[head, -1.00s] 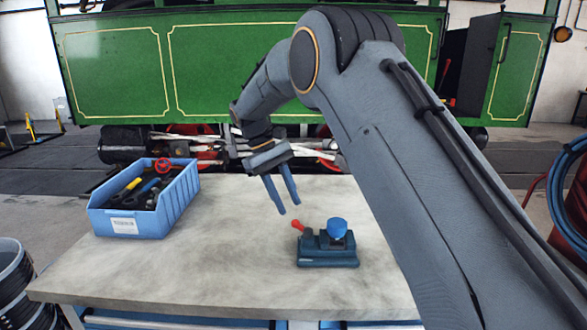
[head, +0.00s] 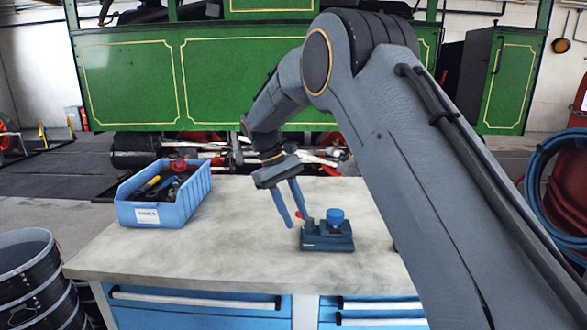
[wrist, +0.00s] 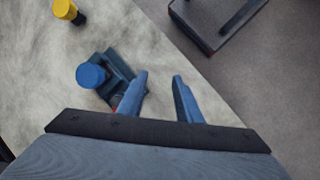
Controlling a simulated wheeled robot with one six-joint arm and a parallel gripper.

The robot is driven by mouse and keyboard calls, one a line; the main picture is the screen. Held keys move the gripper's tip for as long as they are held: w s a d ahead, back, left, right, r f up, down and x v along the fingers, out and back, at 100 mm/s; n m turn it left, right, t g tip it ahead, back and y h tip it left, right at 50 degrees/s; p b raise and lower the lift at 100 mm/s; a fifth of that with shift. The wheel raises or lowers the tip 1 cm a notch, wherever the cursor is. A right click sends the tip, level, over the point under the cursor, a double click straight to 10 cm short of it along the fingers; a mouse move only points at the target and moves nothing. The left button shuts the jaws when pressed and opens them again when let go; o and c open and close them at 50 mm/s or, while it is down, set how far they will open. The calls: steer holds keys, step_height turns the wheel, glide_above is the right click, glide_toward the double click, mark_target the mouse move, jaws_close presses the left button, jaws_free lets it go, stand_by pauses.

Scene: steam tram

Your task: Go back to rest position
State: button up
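My gripper (head: 296,219) hangs over the grey workbench top (head: 180,255), its two blue fingers apart with nothing between them. In the head view the fingers overlap the left side of a small dark teal fixture (head: 327,241) with a blue round cap (head: 336,215) and a red-tipped lever, mostly hidden behind a finger. In the wrist view my gripper (wrist: 159,77) also shows open and empty. The fixture (wrist: 125,72) lies left of the fingers there, one finger overlapping its edge; I cannot tell if they touch. My arm fills the right of the head view.
A blue bin (head: 180,207) with tools stands at the bench's left end. Black drums (head: 28,285) stand at the front left, and blue hoses (head: 540,170) hang at the right. The green tram (head: 235,75) is behind the bench. A yellow-topped item (wrist: 65,9) shows in the wrist view.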

steer(key=s+d+f+m+t+y, duration=0.1)
steer(key=s+d+f+m, duration=0.1)
steer(key=s+d, duration=0.4)
steer(key=s+d+f+m+y, duration=0.1)
steer(key=s+d+f+m, duration=0.1)
steer(key=s+d, duration=0.5)
steer(key=s+d+f+m+t+y, duration=0.1)
steer(key=s+d, duration=0.5)
steer(key=s, duration=1)
step_height(320, 180, down, 3)
steer(key=shift+d+r+m+t+y, duration=0.15)
steer(key=shift+d+m+t+y, duration=0.15)
steer(key=shift+m+y, duration=0.55)
